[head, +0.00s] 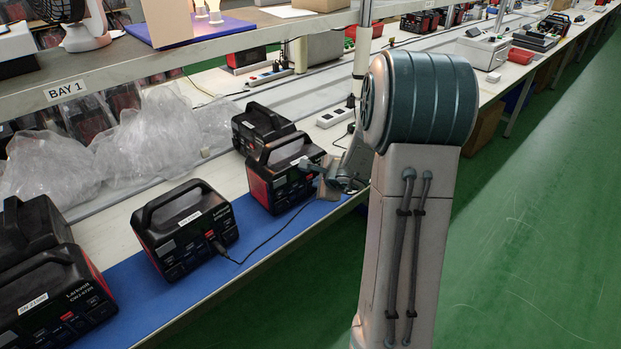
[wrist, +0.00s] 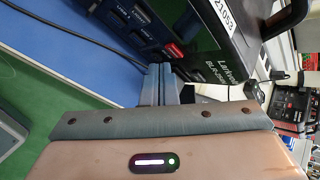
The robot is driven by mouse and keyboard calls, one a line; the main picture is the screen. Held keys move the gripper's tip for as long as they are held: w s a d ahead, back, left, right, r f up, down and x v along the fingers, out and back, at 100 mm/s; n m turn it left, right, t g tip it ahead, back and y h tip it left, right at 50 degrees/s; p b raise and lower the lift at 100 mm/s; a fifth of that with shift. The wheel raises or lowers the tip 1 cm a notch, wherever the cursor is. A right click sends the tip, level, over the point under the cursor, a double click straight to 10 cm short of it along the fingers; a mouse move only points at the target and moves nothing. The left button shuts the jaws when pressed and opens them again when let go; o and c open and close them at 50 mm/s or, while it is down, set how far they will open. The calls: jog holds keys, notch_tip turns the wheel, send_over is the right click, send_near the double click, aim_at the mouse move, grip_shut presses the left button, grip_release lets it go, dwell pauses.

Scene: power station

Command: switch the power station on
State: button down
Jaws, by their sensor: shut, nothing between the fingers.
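A black and red power station (head: 262,185) with a carry handle stands on the blue mat, just left of my gripper (head: 318,170). In the wrist view its front panel (wrist: 205,62) shows turned on its side, with a row of dark buttons or sockets and a red switch (wrist: 175,50). My gripper (wrist: 160,72) is shut and empty. Its fingertips are close to the panel, near the red switch. I cannot tell whether they touch it. In the head view my arm partly hides the gripper and panel.
Another power station (head: 185,232) with a black cable (head: 268,240) plugged in stands nearer, and more stand at the lower left (head: 55,295) and behind (head: 258,122). Clear plastic bags (head: 150,140) lie behind them. A shelf (head: 190,68) overhangs the bench. Green floor (head: 530,230) is clear at right.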

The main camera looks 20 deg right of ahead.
jog(key=shift+w+a, duration=0.1)
jog(key=shift+w, duration=0.15)
jog(key=shift+w+a, duration=0.1)
jog(key=shift+w, duration=0.25)
dwell(0.6)
jog(key=shift+s, duration=0.1)
jog(key=shift+s+d+b, duration=0.25)
jog(key=shift+s+b, duration=0.25)
jog(key=shift+s, duration=0.2)
jog(key=s+d+b, duration=0.2)
jog(key=s, duration=0.3)
jog(key=shift+s, duration=0.35)
dwell(0.5)
